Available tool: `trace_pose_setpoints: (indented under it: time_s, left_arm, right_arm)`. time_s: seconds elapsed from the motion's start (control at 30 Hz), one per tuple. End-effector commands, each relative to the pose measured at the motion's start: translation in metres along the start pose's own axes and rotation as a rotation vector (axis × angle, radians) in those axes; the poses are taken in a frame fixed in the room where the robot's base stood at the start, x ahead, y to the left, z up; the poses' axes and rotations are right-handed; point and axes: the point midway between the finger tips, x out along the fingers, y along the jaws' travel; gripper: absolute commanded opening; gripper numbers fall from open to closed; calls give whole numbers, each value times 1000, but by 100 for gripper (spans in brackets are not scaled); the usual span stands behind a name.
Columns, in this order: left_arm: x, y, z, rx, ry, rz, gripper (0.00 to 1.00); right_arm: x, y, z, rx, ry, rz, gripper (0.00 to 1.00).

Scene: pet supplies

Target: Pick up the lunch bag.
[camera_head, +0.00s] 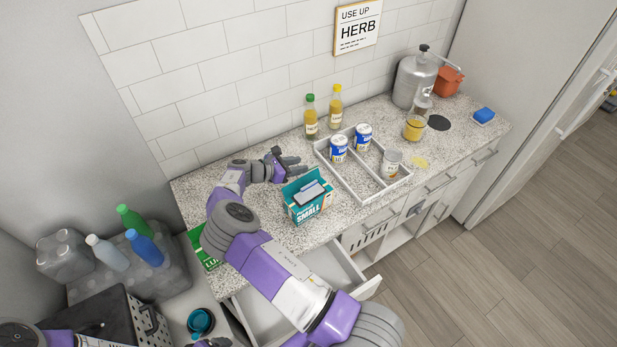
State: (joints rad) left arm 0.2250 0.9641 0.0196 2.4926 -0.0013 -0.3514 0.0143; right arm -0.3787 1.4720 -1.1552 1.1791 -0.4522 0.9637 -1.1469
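A green packet with white letters starting "LU" (196,240) is at the left end of the speckled counter; it looks like the lunch bag. My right arm crosses in front of it and hides part of it. My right gripper (287,163) is beyond it over the back of the counter, near the wall. Its fingers look apart, with nothing seen between them. My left arm shows at the bottom left corner. A dark piece at the bottom edge may be my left gripper (212,343), mostly cut off.
A teal box marked "SMALL" (310,209) stands close to my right gripper. A divided tray (349,185) holds several cans. Two bottles (311,120) stand by the wall. A drawer (335,265) is open below the counter. Bottles and a black crate are at the left.

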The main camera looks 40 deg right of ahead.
Motion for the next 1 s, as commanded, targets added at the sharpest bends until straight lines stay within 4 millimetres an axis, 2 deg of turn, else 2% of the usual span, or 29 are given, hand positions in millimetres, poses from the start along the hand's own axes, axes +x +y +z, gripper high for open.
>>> trace_pose_setpoints:
  time_s: [0.03, 0.2, 0.37, 0.57, 0.8, 1.0]
  left_arm:
    - [12, -5, -1, 0, 1, 0, 88]
    - [28, -10, -2, 0, 2, 0, 88]
    - [28, -10, -2, 0, 2, 0, 88]
    - [26, -9, -2, 0, 2, 0, 88]
    - [24, -9, -2, 0, 2, 0, 88]
    - [24, -9, -2, 0, 2, 0, 88]
  right_arm:
    - [5, 0, -13, -1, 0, 0, 38]
    - [11, 0, -27, -1, 0, 1, 38]
    - [22, 0, -28, -1, -1, -1, 38]
    - [44, 1, -26, -1, -1, -1, 38]
    - [80, 2, -25, -1, -1, -2, 38]
    - [87, 2, -25, 0, 1, 2, 38]
